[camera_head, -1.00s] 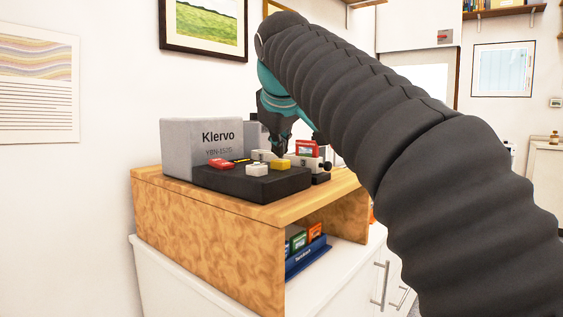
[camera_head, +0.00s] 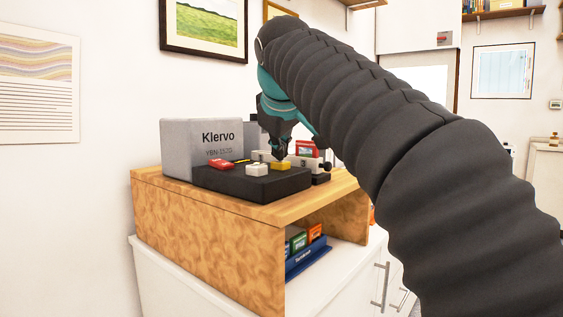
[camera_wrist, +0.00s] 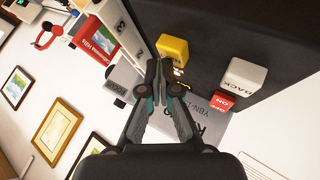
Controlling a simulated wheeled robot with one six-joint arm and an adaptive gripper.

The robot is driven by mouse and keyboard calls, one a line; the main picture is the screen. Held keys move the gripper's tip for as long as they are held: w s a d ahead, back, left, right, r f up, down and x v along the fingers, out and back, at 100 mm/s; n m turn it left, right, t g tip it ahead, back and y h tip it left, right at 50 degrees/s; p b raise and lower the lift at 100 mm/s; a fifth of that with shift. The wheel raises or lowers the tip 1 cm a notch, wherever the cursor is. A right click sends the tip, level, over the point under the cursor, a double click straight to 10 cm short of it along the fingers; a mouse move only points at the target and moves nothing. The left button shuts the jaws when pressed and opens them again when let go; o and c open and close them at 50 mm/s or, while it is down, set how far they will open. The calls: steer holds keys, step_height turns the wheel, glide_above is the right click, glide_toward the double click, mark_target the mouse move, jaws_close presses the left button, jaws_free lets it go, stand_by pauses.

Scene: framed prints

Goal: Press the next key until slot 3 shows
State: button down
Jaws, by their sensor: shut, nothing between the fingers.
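The grey Klervo unit (camera_head: 180,145) has a black key base (camera_head: 235,184) in front. A yellow key (camera_head: 281,166), a white key (camera_head: 257,169) and a red key (camera_head: 222,165) stand on the base. In the wrist view the white key (camera_wrist: 240,78) reads BACK and the red key (camera_wrist: 223,102) reads OFF. I cannot read a label on the yellow key (camera_wrist: 173,48). My gripper (camera_head: 279,158) is shut and empty, pointing down just over the yellow key. It also shows in the wrist view (camera_wrist: 160,66). I cannot tell whether it touches the key.
The unit stands on a wooden riser (camera_head: 205,235) on a white cabinet (camera_head: 160,290). A blue tray (camera_head: 306,258) of coloured blocks sits under the riser. Framed pictures hang behind.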

steer(key=shift+f+b, duration=0.35)
steer(key=shift+f, duration=0.2)
stand_by(0.4)
steer(key=shift+r, duration=0.1)
steer(key=shift+r+p, duration=1.2)
steer(key=shift+p, duration=0.2)
step_height(320, 180, up, 3)
steer(key=p, duration=0.3)
steer(key=shift+f, duration=0.1)
steer(key=shift+r, duration=1.1)
